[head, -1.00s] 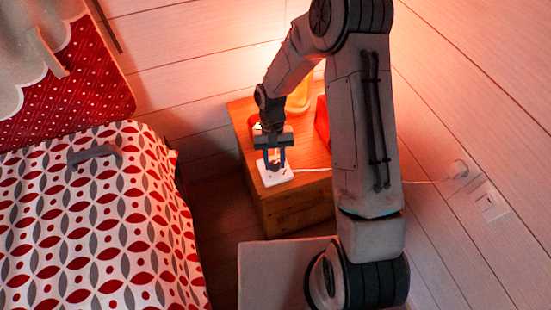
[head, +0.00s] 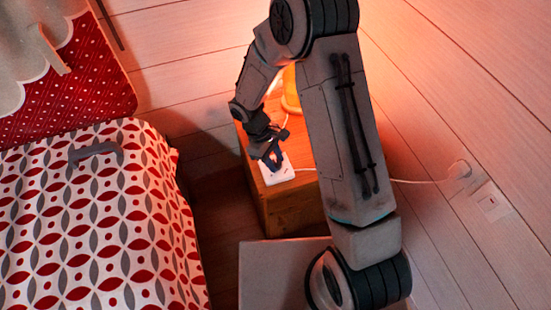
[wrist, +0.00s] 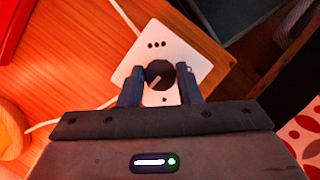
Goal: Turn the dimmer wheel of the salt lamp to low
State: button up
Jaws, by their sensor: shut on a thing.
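The salt lamp's dimmer is a white square plate (head: 283,176) on the wooden nightstand, with a dark round wheel (wrist: 158,74) in its middle. In the wrist view the plate (wrist: 185,50) has three dots at its far end and one dot at its near end. A pale line on the wheel points toward the lower left, between the dot marks. My gripper (wrist: 158,84) is shut on the wheel, one finger on each side. My gripper also shows over the plate in the head view (head: 272,160). The glowing lamp (head: 291,92) is partly hidden behind my arm.
The nightstand (head: 290,210) stands against the plank wall. A white cord (head: 420,181) runs from the dimmer side to a wall socket. A red thing (wrist: 10,28) is at the wrist view's upper left. The patterned bed (head: 90,220) is on the left.

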jog(key=n+t, duration=0.1)
jog(key=n, duration=0.3)
jog(key=shift+a+n+t+b, duration=0.1)
jog(key=shift+n+t+b, duration=0.2)
jog(key=shift+t+b, duration=0.1)
jog(key=n+t+b, duration=0.1)
jog(key=n, duration=0.3)
jog(key=shift+s+n+t, duration=0.1)
jog(key=shift+n+t, duration=0.2)
jog(key=shift+t, duration=0.1)
jog(key=o, duration=1)
jog(key=p+v, duration=0.3)
jog(key=v, duration=1)
jog(key=shift+s+a+r, duration=0.15)
jog(key=shift+a+r, duration=0.15)
jog(key=shift+r, duration=0.05)
